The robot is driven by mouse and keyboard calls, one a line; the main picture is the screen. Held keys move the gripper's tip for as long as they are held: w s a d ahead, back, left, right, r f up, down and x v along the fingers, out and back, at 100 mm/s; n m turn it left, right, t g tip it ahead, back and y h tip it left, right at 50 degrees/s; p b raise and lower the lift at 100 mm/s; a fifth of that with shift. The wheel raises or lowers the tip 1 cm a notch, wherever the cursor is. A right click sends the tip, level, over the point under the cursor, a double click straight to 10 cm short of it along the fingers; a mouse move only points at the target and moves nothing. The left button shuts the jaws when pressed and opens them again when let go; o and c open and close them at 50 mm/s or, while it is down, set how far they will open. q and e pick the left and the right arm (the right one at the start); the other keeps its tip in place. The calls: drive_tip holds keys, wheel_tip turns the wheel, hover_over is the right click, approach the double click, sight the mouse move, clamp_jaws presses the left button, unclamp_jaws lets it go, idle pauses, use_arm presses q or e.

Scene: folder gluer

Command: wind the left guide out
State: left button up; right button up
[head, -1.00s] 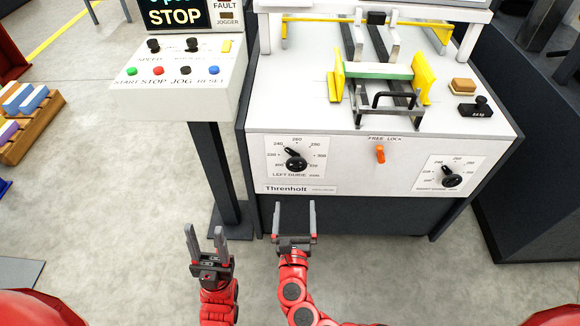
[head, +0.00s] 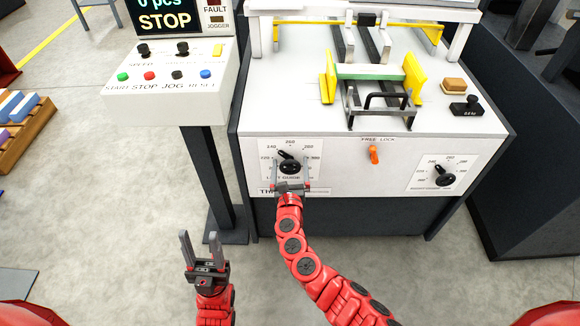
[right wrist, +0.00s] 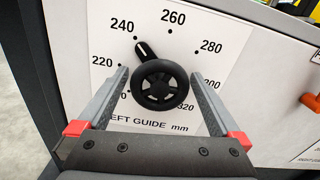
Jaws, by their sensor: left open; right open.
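The left guide knob (head: 290,165) is a black handwheel on a white dial plate on the machine's front panel. In the right wrist view the handwheel (right wrist: 160,86) shows close up, its pointer between 240 and 260, nearer 240. My right gripper (head: 291,172) is open at the dial, one finger on each side of the knob; I cannot tell whether they touch it. In the right wrist view the fingers (right wrist: 159,80) stand apart from the wheel's rim. My left gripper (head: 200,236) is open and empty, low over the floor. The yellow left guide (head: 328,77) stands on the table top.
The orange free lock lever (head: 374,155) and the right guide knob (head: 446,176) are right of the dial. The control panel (head: 170,70) on its post is at left. A black weight (head: 466,107) and a sponge-like block (head: 454,86) lie on the table.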

drive_tip(key=c, duration=1.2)
drive_tip(key=shift+o, duration=0.2)
